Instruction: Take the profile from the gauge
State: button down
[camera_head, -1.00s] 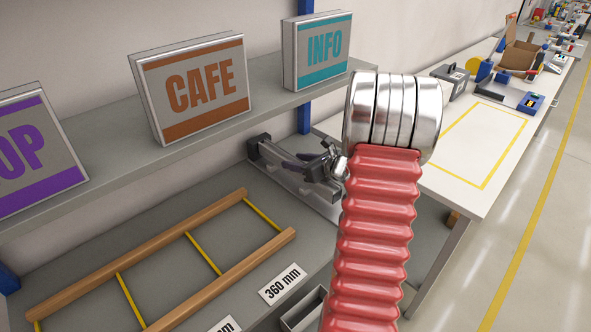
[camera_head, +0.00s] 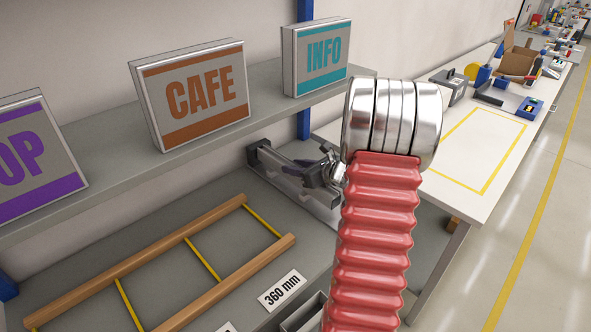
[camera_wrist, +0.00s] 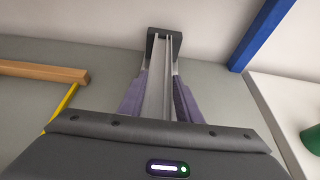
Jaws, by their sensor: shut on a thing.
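The gauge is a low grey fixture with a dark end block (camera_head: 258,154), on the grey bench below the shelf. The same dark end block (camera_wrist: 165,42) stands at the far end in the wrist view. The pale, slim metal profile (camera_wrist: 162,85) runs from that block back toward my wrist. My gripper (camera_wrist: 160,72) has purple-grey fingers on both sides of the profile and is shut on it. In the head view my gripper (camera_head: 298,172) is small at the gauge, partly hidden by my red ribbed arm. The profile's near end is hidden by my gripper body.
A wooden rack (camera_head: 140,262) with yellow crossbars lies left of the gauge, beside a "360 mm" label (camera_head: 282,287). Sign boxes, including CAFE (camera_head: 195,95), stand on the shelf above. A white table (camera_head: 480,150) is to the right. A blue post (camera_wrist: 262,35) rises behind.

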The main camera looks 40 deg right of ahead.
jog(key=s+a+r, duration=0.1)
jog(key=a+r, duration=0.2)
jog(key=a, duration=0.3)
jog(key=s+a+r, duration=0.1)
jog(key=a+r, duration=0.3)
jog(key=a, duration=0.3)
jog(key=shift+a+r, duration=0.2)
jog(key=shift+r, duration=0.1)
jog(key=shift+a, duration=0.1)
